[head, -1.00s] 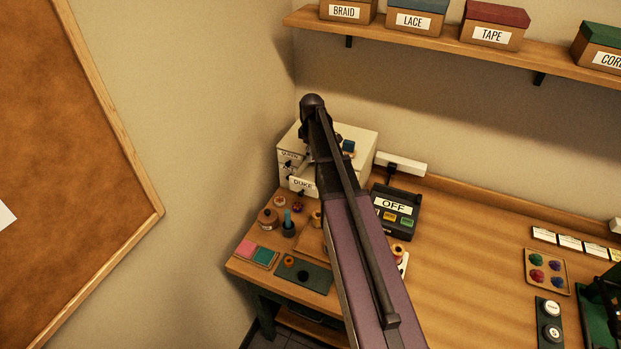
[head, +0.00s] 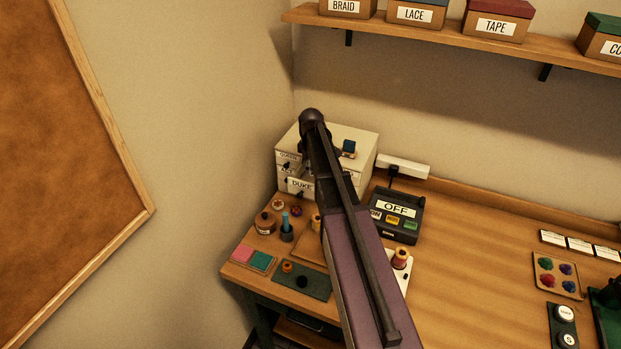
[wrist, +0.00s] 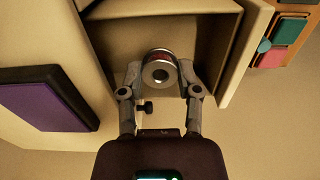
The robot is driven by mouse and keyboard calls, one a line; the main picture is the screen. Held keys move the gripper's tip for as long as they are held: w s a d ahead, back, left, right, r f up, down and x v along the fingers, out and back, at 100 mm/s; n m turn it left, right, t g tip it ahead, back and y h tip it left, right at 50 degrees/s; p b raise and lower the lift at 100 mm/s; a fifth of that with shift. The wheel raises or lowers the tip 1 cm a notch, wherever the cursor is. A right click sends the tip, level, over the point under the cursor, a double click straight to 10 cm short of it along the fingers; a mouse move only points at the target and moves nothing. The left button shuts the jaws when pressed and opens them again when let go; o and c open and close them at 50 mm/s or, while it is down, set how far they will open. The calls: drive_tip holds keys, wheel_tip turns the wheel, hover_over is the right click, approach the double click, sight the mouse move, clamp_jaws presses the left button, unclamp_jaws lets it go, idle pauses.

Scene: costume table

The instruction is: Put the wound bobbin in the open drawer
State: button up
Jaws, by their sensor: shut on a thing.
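The bobbin shows against the inside of the open drawer (wrist: 231,62), a cream box. I cannot tell how deep the bobbin is relative to the drawer's rim. In the head view the cream drawer cabinet (head: 358,140) stands at the table's back left corner, with a DUKE label on one front. My arm hides the gripper, the bobbin and most of the open drawer there.
A dark block with a purple face (wrist: 42,100) lies beside the drawer in the wrist view.

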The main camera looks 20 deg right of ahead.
drive_tip(key=shift+f+b, duration=1.9)
drive_tip(key=shift+f, duration=0.2)
drive_tip(key=o, duration=0.7)
drive_tip(key=shift+r, duration=0.1)
drive_tip(key=shift+o, duration=0.2)
drive_tip(key=shift+r, duration=0.1)
wheel_tip(320, 180, up, 12)
drive_tip(key=p, duration=1.2)
